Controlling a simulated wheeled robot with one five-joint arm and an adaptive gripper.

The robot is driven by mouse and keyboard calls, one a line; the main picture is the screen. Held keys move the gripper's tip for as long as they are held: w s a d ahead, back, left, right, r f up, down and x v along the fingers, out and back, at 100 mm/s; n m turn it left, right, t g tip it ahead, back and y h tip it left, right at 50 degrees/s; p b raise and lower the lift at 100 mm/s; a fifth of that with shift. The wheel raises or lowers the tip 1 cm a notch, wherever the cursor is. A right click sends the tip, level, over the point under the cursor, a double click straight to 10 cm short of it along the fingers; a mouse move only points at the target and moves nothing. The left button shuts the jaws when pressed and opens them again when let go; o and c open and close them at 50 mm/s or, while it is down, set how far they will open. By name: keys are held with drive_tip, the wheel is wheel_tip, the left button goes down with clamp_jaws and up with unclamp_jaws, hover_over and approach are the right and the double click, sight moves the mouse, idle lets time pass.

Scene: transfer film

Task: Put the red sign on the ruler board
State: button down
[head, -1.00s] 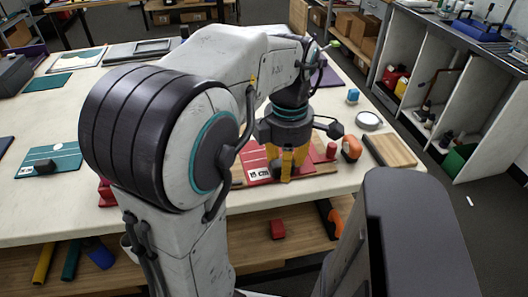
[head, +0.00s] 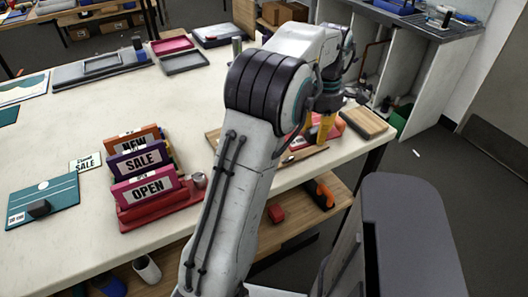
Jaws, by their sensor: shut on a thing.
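My gripper (head: 322,132), with yellow fingers, is low over the right end of the cream table, partly behind my own arm. It is shut on the red sign (head: 301,142), which shows as red patches on both sides of the fingers; its face is mostly hidden. A flat wooden board (head: 302,155) lies beneath and in front of it. I cannot make out ruler marks on it, nor whether the sign touches it.
A red rack (head: 160,212) holds upright NEW, SALE and OPEN signs on the table's left part. A teal board (head: 60,197) with a black block lies at the left. A second wooden board (head: 366,121) lies at the right edge. A lower shelf holds orange and red things.

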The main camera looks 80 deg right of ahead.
drive_tip(key=shift+w+a+r+n, duration=0.1)
drive_tip(key=shift+w+n, duration=0.05)
drive_tip(key=shift+n, duration=0.35)
drive_tip(key=shift+w+f, duration=0.15)
drive_tip(key=shift+f, duration=0.1)
drive_tip(key=w+f, duration=0.2)
drive_tip(key=w, duration=0.1)
drive_tip(key=w+d+f+p, duration=0.1)
drive_tip(key=w+f, duration=0.1)
drive_tip(key=w, duration=0.1)
drive_tip(key=w+f+p, duration=0.1)
drive_tip(key=w, duration=0.3)
drive_tip(key=shift+w+d+f, duration=0.1)
drive_tip(key=shift+d+f, duration=0.3)
drive_tip(key=shift+w+d+f+p, duration=0.1)
drive_tip(key=shift+w+f+p, duration=0.2)
drive_tip(key=shift+w, duration=0.05)
drive_tip(key=shift+f+p, duration=0.65)
drive_tip(key=shift+p, duration=0.25)
drive_tip(key=shift+f, duration=1.4)
drive_tip(key=shift+f, duration=0.1)
drive_tip(key=c, duration=0.9)
unclamp_jaws()
